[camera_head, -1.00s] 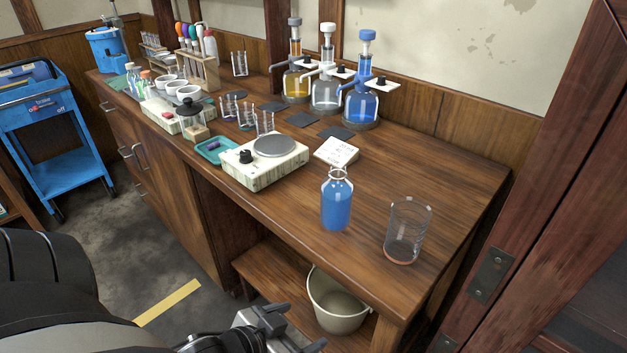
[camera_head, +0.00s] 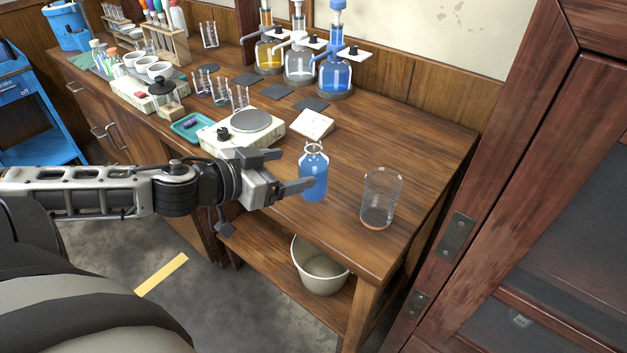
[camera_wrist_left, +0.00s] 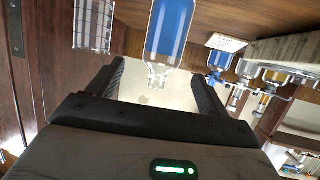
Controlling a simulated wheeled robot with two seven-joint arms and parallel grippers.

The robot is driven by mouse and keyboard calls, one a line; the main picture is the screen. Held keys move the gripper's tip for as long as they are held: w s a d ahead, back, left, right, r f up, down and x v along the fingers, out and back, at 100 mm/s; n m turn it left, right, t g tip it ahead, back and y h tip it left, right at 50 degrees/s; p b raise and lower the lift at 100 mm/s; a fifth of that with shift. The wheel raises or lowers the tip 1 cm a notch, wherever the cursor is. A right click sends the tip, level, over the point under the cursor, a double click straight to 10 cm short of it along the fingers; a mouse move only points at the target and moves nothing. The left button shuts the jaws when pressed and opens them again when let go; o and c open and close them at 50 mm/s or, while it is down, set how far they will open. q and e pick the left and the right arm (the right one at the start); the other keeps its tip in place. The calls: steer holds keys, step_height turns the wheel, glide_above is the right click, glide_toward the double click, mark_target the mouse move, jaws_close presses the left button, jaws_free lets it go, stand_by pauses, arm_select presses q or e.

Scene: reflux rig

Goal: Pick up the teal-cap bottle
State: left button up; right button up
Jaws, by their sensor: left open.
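A clear glass bottle of blue liquid (camera_head: 313,181) stands upright near the front edge of the bench. Its neck looks bare glass; I see no teal cap on it. My left gripper (camera_head: 297,168) is open and empty, just left of the bottle, with one finger reaching close to its front side. I cannot tell if that finger touches it. In the left wrist view the bottle (camera_wrist_left: 172,32) appears upside down, ahead and between the two spread fingers (camera_wrist_left: 157,72). My right gripper is not in view.
An empty-looking glass beaker (camera_head: 381,199) stands right of the bottle. A hotplate (camera_head: 240,130) and a white sign (camera_head: 312,124) stand behind. Three dispenser bottles, the blue one (camera_head: 336,76) at right, line the wall. A bin (camera_head: 320,272) sits on the lower shelf.

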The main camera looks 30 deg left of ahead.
mark_target(302, 165)
arm_select(q)
steer(key=shift+b+x, duration=0.95)
steer(key=shift+x, duration=0.2)
steer(key=shift+b+x, duration=0.8)
steer(key=shift+b, duration=0.4)
steer(key=shift+w+f, duration=0.1)
steer(key=shift+w, duration=0.05)
steer(key=shift+w+f+b, duration=0.2)
steer(key=shift+w+b, duration=0.3)
steer(key=shift+b, duration=0.05)
steer(key=shift+w+d+f, duration=0.1)
steer(key=shift+w+d, duration=0.05)
steer(key=shift+w, duration=0.4)
steer(key=shift+p+x, duration=0.45)
steer(key=shift+x, duration=0.3)
steer(key=shift+w+f, duration=0.15)
steer(key=shift+w, duration=0.15)
steer(key=shift+w+d+f, duration=0.2)
steer(key=shift+f, duration=0.05)
steer(key=c, duration=1.2)
steer(key=shift+r, duration=0.1)
steer(key=shift+c, duration=0.5)
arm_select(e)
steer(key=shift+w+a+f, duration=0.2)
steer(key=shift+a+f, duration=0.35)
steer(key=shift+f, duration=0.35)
